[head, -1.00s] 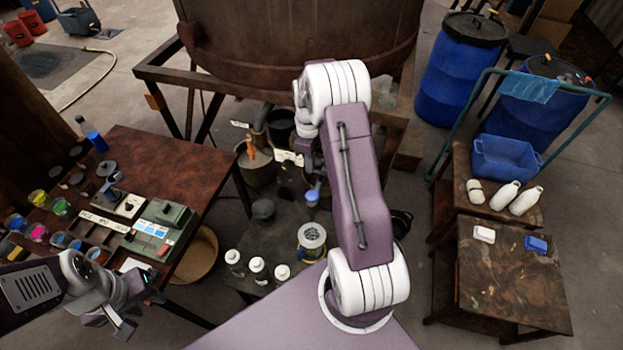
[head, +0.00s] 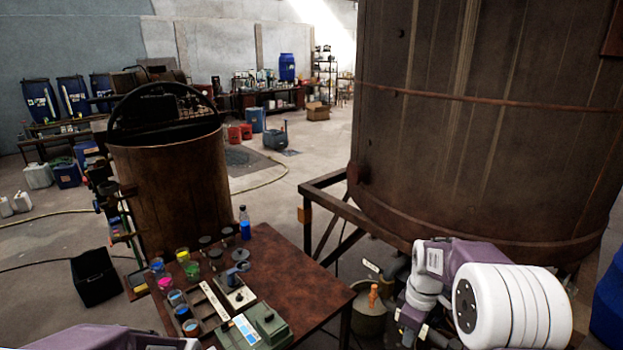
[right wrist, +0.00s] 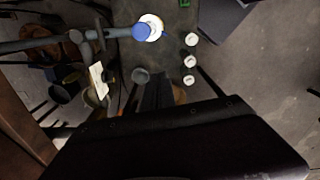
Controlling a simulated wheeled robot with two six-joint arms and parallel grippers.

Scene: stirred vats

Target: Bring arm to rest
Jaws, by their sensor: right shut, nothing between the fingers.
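My right arm (head: 490,295) comes in at the lower right of the head view, with white joints and a mauve link. My right gripper (head: 410,325) hangs below the wrist, partly cut off by the bottom edge. In the right wrist view its dark fingers (right wrist: 155,95) are together, with nothing between them, above the low stand with bottles. Part of my left arm (head: 110,338) shows at the bottom left of the head view. My left gripper is out of the picture.
A brown table (head: 320,290) holds colour jars and a green box (head: 265,325). A large rusty vat (head: 480,120) stands behind my right arm. A bucket (head: 370,312) is beside the gripper. White bottles (right wrist: 191,61) stand below it. Open floor lies at the back.

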